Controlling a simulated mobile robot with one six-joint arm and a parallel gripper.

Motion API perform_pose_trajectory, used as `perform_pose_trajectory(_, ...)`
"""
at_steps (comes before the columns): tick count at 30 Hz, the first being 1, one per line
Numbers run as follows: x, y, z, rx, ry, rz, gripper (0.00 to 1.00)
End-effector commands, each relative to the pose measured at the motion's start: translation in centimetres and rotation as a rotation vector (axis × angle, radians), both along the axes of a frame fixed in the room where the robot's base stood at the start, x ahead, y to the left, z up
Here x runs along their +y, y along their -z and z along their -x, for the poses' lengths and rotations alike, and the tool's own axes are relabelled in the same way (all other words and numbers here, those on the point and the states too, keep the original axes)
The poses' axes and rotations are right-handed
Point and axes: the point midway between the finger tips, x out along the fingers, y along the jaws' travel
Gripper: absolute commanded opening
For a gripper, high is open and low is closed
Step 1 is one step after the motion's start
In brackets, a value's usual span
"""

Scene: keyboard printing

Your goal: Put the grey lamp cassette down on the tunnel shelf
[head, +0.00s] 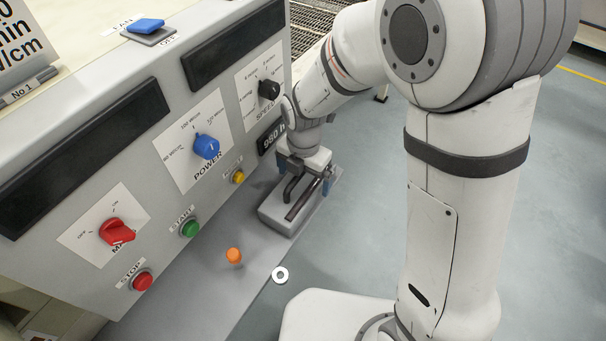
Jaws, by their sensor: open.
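The grey lamp cassette (272,214) rests on the grey shelf (205,298) below the control panel, near its right end. It is a low block with a dark handle and a dark slot on top. My gripper (306,181) is directly above the cassette and pointing down. Its jaws are open, with a blue-tipped finger showing on the right side of the handle. I cannot tell whether a finger touches the handle.
The control panel (165,215) rises behind, with red, green and yellow buttons and rotary switches. Grey floor (545,230) is clear at right.

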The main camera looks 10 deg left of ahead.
Motion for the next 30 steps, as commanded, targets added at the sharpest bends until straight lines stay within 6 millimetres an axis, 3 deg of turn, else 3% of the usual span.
perform_pose_trajectory(5, 0.1, -1.9, -0.1, -0.004, -0.001, -0.003, 1.0)
perform_pose_trajectory(18, 0.1, -10.6, 0.0, -0.003, -0.001, -0.002, 1.0)
perform_pose_trajectory(24, 0.1, -12.2, 0.0, -0.001, -0.001, -0.001, 1.0)
perform_pose_trajectory(30, 0.0, -12.3, 0.0, -0.001, 0.007, -0.001, 1.0)
